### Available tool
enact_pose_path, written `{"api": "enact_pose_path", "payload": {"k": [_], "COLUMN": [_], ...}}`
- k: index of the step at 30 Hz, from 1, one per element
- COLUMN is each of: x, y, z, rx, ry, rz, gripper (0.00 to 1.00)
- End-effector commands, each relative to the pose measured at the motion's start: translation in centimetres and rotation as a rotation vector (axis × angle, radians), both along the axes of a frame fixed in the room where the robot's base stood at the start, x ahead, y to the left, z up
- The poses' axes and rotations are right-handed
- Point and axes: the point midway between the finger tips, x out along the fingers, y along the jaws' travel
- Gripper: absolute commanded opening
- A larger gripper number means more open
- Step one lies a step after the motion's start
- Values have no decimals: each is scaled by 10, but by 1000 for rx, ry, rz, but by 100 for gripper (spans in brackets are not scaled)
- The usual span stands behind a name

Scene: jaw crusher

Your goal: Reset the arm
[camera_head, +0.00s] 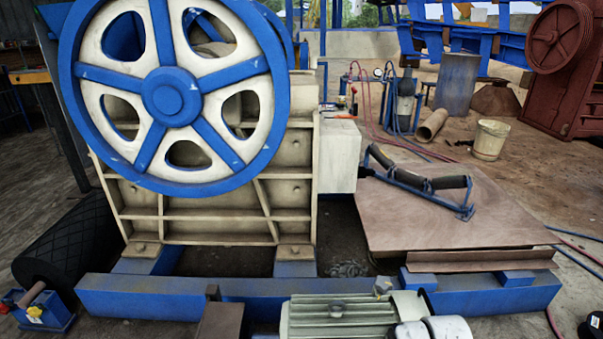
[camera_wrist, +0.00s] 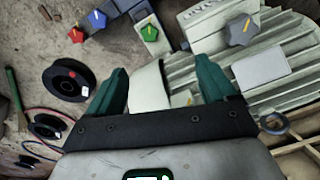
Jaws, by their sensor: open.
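My gripper (camera_wrist: 160,88) shows in the wrist view with two dark green fingers spread apart. It is open. A pale cylindrical part (camera_wrist: 150,86) shows behind the gap between the fingers, and I cannot tell how far it is from them. No object is clearly gripped. My gripper is not visible in the head view.
A ribbed motor (camera_head: 340,316) lies at the head view's bottom; a ribbed housing (camera_wrist: 272,62) fills the wrist view's right. The crusher with its blue flywheel (camera_head: 174,91) stands left. Star knobs (camera_wrist: 97,19) and a black spool (camera_wrist: 69,80) lie beyond my fingers.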

Motion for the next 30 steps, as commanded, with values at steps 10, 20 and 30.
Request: {"api": "enact_pose_path", "payload": {"k": [10, 20, 30], "x": [-155, -251, -275], "y": [-8, -17, -21], "z": [-2, 33, 92], "rx": [-19, -53, -65], "ry": [-30, -48, -54], "rz": [146, 239, 268], "gripper": [84, 84, 84]}}
